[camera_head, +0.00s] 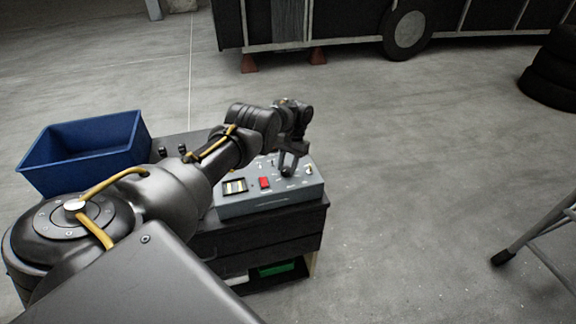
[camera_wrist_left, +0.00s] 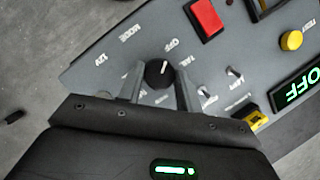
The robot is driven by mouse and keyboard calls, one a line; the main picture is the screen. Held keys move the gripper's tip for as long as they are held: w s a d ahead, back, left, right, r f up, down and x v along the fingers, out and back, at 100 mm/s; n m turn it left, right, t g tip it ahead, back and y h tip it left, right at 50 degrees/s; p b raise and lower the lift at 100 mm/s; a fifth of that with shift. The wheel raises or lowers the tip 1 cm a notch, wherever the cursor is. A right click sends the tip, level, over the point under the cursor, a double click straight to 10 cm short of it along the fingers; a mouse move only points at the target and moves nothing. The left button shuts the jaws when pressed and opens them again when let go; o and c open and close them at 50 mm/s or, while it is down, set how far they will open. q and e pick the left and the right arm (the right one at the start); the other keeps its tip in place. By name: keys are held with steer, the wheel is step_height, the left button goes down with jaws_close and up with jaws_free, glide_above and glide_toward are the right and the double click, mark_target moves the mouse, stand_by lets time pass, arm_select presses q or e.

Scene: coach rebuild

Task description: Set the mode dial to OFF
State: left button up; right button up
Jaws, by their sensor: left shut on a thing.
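The mode dial (camera_wrist_left: 158,72) is a round black knob with a white mark on a grey control box (camera_head: 270,201). In the left wrist view, its mark points toward the printed word OFF. My left gripper (camera_wrist_left: 158,84) is shut on the dial, with one finger on each side of it. In the head view the left gripper (camera_head: 290,168) reaches down to the right part of the box top and hides the dial. A lit green display (camera_wrist_left: 300,90) on the box reads OFF, upside down in the wrist view. My right gripper is not in view.
The box has a red switch (camera_wrist_left: 207,19), a yellow button (camera_wrist_left: 291,40) and small toggles near the dial. It stands on a dark cart (camera_head: 262,236), with a blue bin (camera_head: 85,142) to the left. Stacked tyres (camera_head: 550,75) and a metal stand (camera_head: 535,232) are at right. Floor between is clear.

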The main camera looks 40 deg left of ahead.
arm_select(q)
steer(key=shift+s+f+n, duration=0.15)
steer(key=shift+f+n, duration=0.05)
steer(key=shift+n, duration=0.1)
stand_by(0.4)
steer(key=o, duration=1)
steer(key=shift+r, duration=0.1)
steer(key=shift+r, duration=0.15)
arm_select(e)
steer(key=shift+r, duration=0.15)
